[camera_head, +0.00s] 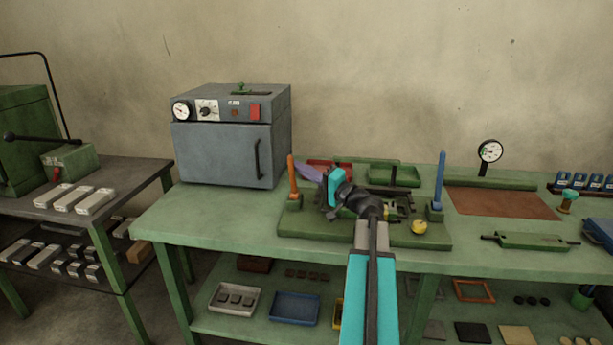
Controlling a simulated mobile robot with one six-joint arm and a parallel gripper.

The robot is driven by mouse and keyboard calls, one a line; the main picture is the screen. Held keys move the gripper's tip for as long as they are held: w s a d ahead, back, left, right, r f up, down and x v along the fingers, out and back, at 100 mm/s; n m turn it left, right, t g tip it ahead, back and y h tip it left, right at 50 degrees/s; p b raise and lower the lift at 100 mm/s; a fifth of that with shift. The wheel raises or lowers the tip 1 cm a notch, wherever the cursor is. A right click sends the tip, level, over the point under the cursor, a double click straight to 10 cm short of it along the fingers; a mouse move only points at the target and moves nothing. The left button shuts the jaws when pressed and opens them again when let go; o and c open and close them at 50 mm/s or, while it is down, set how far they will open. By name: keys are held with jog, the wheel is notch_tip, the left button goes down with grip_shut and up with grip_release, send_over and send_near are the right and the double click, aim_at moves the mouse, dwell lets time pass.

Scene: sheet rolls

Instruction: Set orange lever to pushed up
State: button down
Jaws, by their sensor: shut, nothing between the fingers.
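The orange lever (292,177) stands nearly upright at the left end of a green base plate (290,229) on the green workbench. Its foot sits in a small green mount. My gripper (309,173) is shut and empty, with purple fingers pointing up and left. In the picture its tips lie just right of the orange lever's upper part. I cannot tell whether they touch it. A blue lever (440,178) stands upright at the right end of the same base plate. My arm hides part of the plate's middle.
A grey oven (222,146) stands left behind the lever. Behind my gripper are a red tray (326,163) and a green tray (379,171). A yellow knob (419,227) sits right of my arm. The bench's front left is clear.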

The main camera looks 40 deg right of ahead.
jog(key=shift+s+a+f+n+y+b, duration=0.25)
jog(key=shift+a+n+b, duration=0.3)
jog(key=shift+b, duration=0.75)
jog(key=shift+s+a+f+n+y+b, duration=0.15)
jog(key=shift+s+a+f+n+b, duration=0.2)
jog(key=shift+a+b, duration=0.65)
jog(key=shift+d+b, duration=0.25)
jog(key=shift+b, duration=0.1)
jog(key=shift+s+f, duration=0.15)
send_near(292, 172)
jog(key=shift+t, duration=0.3)
jog(key=d, duration=0.1)
jog(key=s+d, duration=0.1)
jog(key=d, duration=0.1)
jog(key=shift+s+d+r, duration=0.2)
jog(key=shift+d+r, duration=0.15)
jog(key=shift+r, duration=0.05)
